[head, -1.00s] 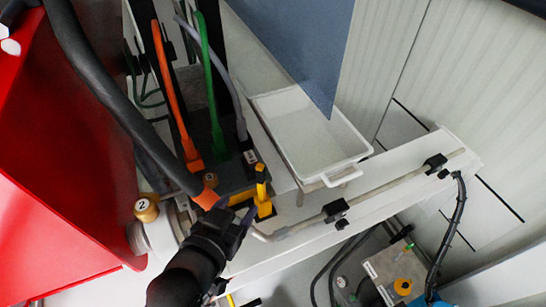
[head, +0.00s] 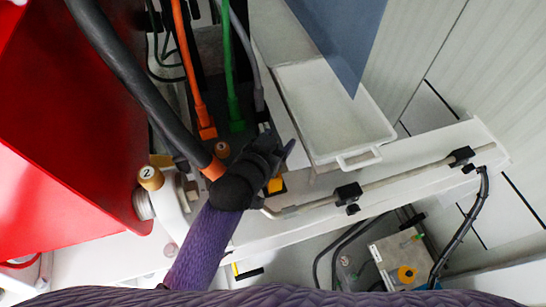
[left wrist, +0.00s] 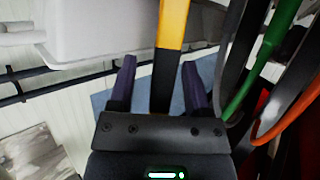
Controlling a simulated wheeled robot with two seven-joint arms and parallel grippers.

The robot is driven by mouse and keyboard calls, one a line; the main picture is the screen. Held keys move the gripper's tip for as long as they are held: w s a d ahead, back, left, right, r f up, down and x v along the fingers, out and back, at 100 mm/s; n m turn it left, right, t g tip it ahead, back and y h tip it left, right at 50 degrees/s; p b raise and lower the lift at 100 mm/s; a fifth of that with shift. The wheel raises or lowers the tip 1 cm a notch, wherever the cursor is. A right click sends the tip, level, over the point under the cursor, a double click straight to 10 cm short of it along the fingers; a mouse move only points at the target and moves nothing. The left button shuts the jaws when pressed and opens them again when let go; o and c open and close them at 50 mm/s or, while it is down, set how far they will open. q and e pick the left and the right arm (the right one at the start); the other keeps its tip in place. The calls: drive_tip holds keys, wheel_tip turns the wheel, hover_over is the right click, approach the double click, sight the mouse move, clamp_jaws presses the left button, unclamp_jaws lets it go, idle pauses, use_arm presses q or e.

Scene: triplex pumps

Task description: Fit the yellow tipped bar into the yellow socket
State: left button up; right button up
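My left gripper (head: 278,150) reaches in over the white ledge beside the dark block and covers most of the yellow part (head: 276,185), so I cannot tell here whether this is bar or socket. In the left wrist view a bar, yellow (left wrist: 173,25) at the top and black lower down, passes between the two fingers of my left gripper (left wrist: 158,85). The fingers are apart, with a gap on each side of the bar. The yellow socket cannot be clearly made out. My right gripper is not in view.
An orange connector (head: 207,130) and a green connector (head: 236,118) stand close behind the gripper. A thick black hose (head: 125,65) runs on the left near the red housing (head: 60,120). A white tray (head: 325,115) and a rail (head: 400,183) lie to the right.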

use_arm(q)
clamp_jaws()
